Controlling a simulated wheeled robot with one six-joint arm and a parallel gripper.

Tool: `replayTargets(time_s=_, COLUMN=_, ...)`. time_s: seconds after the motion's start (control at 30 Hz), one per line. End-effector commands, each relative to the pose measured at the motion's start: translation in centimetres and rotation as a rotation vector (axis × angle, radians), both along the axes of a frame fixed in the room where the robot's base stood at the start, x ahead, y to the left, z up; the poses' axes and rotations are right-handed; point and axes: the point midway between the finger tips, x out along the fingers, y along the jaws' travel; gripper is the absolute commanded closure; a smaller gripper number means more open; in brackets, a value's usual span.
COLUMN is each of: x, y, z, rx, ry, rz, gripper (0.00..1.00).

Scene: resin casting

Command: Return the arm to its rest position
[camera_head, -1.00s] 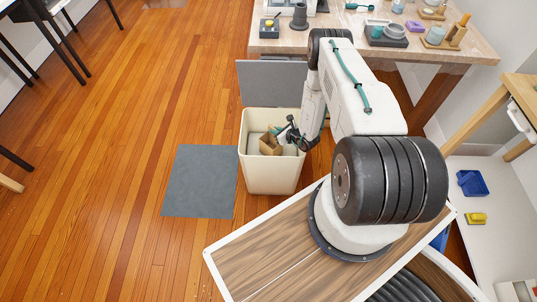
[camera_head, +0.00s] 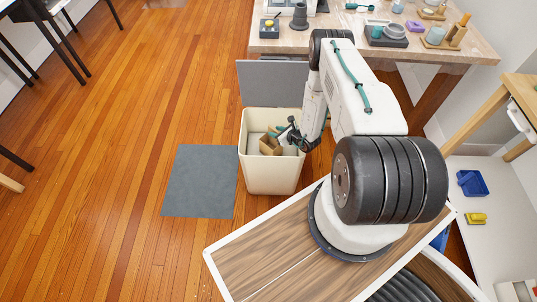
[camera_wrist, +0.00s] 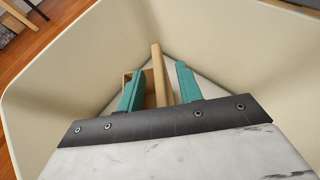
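My gripper (camera_wrist: 160,88) has two teal fingers set apart, with nothing clamped between them. It points down into a cream bin (camera_head: 270,178); the bin's inner walls (camera_wrist: 65,78) surround it in the wrist view. In the head view my gripper (camera_head: 285,132) is at the bin's mouth, with my arm reaching forward and down. A thin wooden stick (camera_wrist: 158,70) shows between the fingers, apart from both. A small brown cardboard box (camera_head: 269,146) lies in the bin; part of it (camera_wrist: 150,100) shows behind the fingers in the wrist view.
A workbench (camera_head: 345,48) with pots, trays and small tools stands beyond the bin. A grey panel (camera_head: 272,82) is behind the bin. A grey mat (camera_head: 199,181) lies left of it on open wooden floor. A white shelf (camera_head: 480,200) with a blue tray (camera_head: 472,183) is at right.

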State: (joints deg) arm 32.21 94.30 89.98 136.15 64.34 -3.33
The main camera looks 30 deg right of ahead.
Motion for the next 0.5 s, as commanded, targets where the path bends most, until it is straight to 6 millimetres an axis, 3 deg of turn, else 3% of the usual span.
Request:
replayTargets(time_s=0.3, x=-4.4, y=-1.2, z=2.6, rx=0.001, ry=-0.001, rz=-0.003, gripper=0.64)
replayTargets(time_s=0.5, x=-6.0, y=-1.4, z=3.4, rx=0.0, ry=0.0, rz=-0.001, gripper=0.64)
